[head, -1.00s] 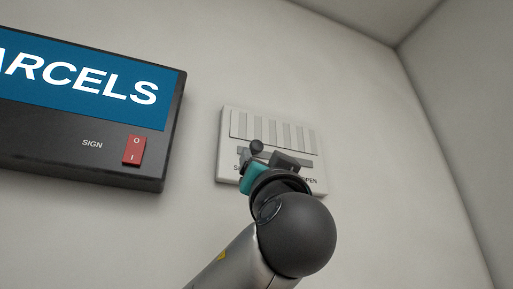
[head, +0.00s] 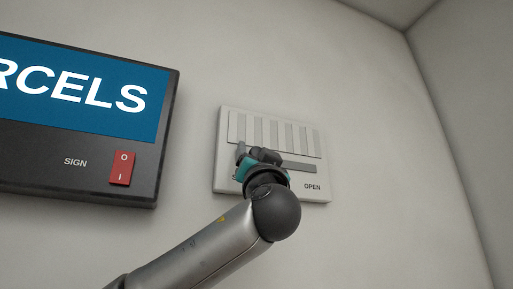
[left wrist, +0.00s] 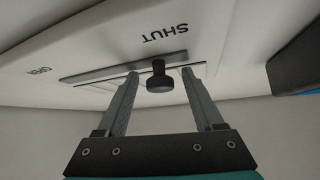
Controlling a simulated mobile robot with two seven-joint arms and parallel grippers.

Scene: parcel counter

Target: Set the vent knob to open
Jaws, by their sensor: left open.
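The vent (head: 320,150) is a pale slatted panel on the wall, with a horizontal slot and the word OPEN at its lower right in the head view. In the left wrist view the dark round vent knob (left wrist: 160,82) sits on the slot (left wrist: 95,74) near the word SHUT, away from the word OPEN. My left gripper (head: 257,154) is at the panel and hides much of the knob in the head view. In the left wrist view its open fingers (left wrist: 160,74) stand on either side of the knob, with gaps showing. My right gripper is not in view.
A black sign box (head: 95,160) with a blue PARCELS face and a red rocker switch (head: 122,168) hangs on the wall to the left of the vent. The wall (head: 390,150) right of the vent is bare up to the room corner.

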